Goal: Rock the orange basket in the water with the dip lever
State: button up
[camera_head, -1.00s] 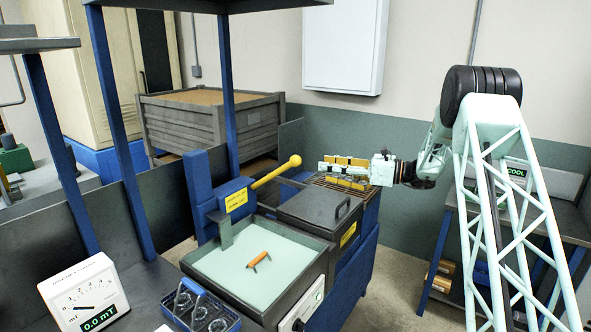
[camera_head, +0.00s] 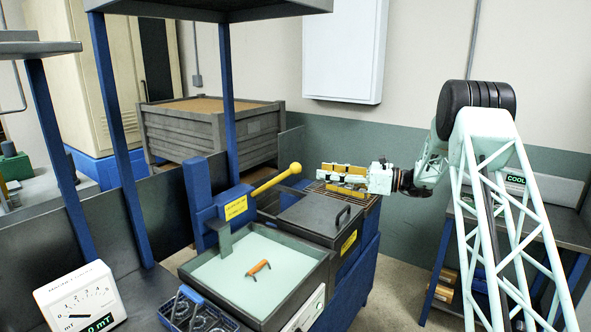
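The dip lever (camera_head: 272,183) is a yellow bar with a round yellow knob, slanting up to the right from a blue bracket. The water tank (camera_head: 201,283) is a dark-rimmed square basin of pale green water. An orange handle (camera_head: 258,268) shows at the water's surface; the rest of the basket is hidden below. My gripper (camera_head: 345,180) is to the right of the lever's knob, apart from it, above a slatted rack. Its fingers carry yellow pads and appear spread apart with nothing between them.
A dark lidded box (camera_head: 313,218) with a handle stands behind the tank. A blue tray of rings (camera_head: 200,318) and a gauge (camera_head: 82,300) are at front left. Blue posts (camera_head: 117,140) rise left of the lever. A slatted crate (camera_head: 210,130) stands behind.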

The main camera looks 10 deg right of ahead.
aim_at(296, 168)
jog(key=b+x, duration=0.1)
jog(key=x, duration=1.1)
jog(key=shift+a, duration=0.25)
jog(key=shift+c, duration=0.5)
